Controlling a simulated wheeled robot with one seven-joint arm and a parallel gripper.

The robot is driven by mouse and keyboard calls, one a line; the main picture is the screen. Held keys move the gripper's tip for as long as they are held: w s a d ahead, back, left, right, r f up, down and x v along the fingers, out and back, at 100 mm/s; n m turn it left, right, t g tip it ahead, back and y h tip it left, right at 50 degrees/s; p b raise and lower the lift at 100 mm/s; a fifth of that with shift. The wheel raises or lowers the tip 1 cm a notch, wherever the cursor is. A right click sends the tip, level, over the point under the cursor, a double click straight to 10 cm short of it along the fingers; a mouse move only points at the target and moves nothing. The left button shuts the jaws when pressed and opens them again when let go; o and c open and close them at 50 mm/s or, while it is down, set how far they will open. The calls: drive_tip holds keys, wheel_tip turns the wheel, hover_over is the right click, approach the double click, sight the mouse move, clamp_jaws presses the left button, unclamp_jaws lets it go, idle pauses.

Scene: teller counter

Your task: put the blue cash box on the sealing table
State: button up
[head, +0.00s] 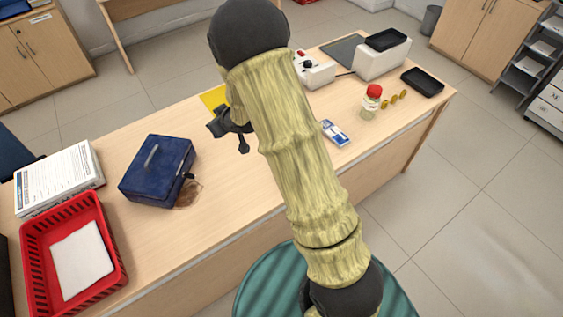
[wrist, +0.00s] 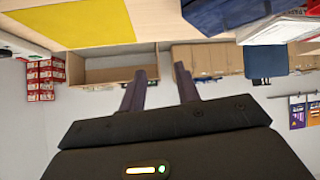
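The blue cash box (head: 152,175) stands shut on the wooden counter (head: 250,185), left of my arm, with a grey handle on its lid. It also shows at the top of the wrist view (wrist: 222,14). My gripper (head: 229,134) is above the counter, to the right of the box and apart from it. In the wrist view its two fingers (wrist: 160,72) are spread with nothing between them. A wooden table (head: 120,12) is partly visible at the back; I cannot tell whether it is the sealing table.
A red tray (head: 112,255) with white paper and a paper stack (head: 57,180) lie left of the box. A yellow sheet (head: 213,97) lies behind my gripper. A red-capped jar (head: 371,102), a blue-white packet (head: 335,133) and machines occupy the right side.

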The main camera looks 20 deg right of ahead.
drive_tip(key=s+d+r+m+g+h, duration=0.3)
drive_tip(key=s+d+r, duration=0.3)
drive_tip(key=s+d, duration=0.45)
drive_tip(key=s+r+m+g, duration=0.2)
drive_tip(key=s+g, duration=0.1)
drive_tip(key=s, duration=1.3)
drive_tip(key=shift+s+g+h, duration=0.2)
drive_tip(key=shift+g+h, duration=0.1)
drive_tip(key=shift+g, duration=0.1)
drive_tip(key=shift+o, duration=0.5)
drive_tip(key=shift+a+r, duration=0.1)
drive_tip(key=shift+w+a, duration=0.1)
drive_tip(key=shift+w, duration=0.1)
